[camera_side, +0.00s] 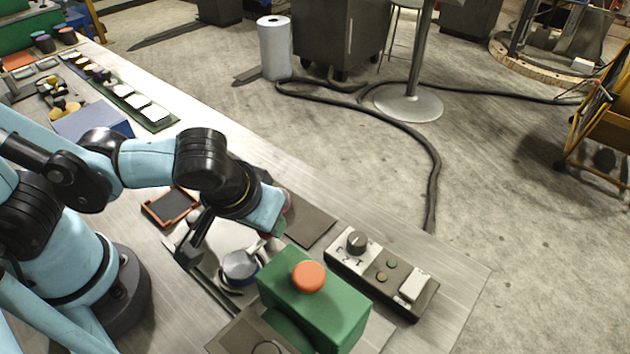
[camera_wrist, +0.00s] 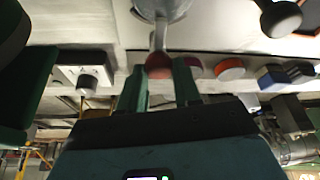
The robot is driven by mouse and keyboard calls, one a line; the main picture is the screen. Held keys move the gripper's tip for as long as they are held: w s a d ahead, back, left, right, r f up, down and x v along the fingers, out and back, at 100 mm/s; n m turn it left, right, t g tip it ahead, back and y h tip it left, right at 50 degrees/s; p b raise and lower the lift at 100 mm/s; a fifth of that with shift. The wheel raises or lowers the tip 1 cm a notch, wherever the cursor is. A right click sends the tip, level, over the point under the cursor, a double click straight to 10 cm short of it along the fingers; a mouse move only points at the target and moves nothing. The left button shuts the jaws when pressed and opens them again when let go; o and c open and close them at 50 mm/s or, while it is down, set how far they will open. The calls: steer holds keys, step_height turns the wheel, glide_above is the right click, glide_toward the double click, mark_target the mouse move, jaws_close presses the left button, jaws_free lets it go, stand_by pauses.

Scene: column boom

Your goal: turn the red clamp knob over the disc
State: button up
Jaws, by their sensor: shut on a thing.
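In the wrist view the red knob (camera_wrist: 159,66) sits at the end of a short grey stem, between the two green fingers of my gripper (camera_wrist: 162,82). The fingers are shut on it. The stem runs to a rounded grey metal part (camera_wrist: 162,8) at the top of that view. In the side view my gripper (camera_side: 273,228) is low over the bench, beside a grey metal cylinder (camera_side: 240,267) with a pale lever (camera_side: 257,246). The knob is hidden there behind the fingers and wrist. I cannot make out the disc clearly.
A green box with an orange-red button (camera_side: 309,276) stands close to my gripper. A control panel (camera_side: 383,272) with a dark dial lies to its right. Round pucks (camera_wrist: 229,69) show in the wrist view.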

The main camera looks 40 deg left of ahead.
stand_by(0.3)
steer(key=o, duration=1.1)
steer(key=shift+c, duration=0.2)
steer(key=v, duration=1.2)
steer(key=w+a+f+m+t, duration=0.1)
steer(key=w+a, duration=0.4)
steer(key=a, duration=0.2)
steer(key=w+a+f+m+t+h, duration=0.1)
steer(key=w+a, duration=0.3)
steer(key=a, duration=0.4)
steer(key=shift+w+a+f+m+t, duration=0.15)
steer(key=shift+w+f+m+t, duration=0.25)
steer(key=shift+f+m, duration=0.2)
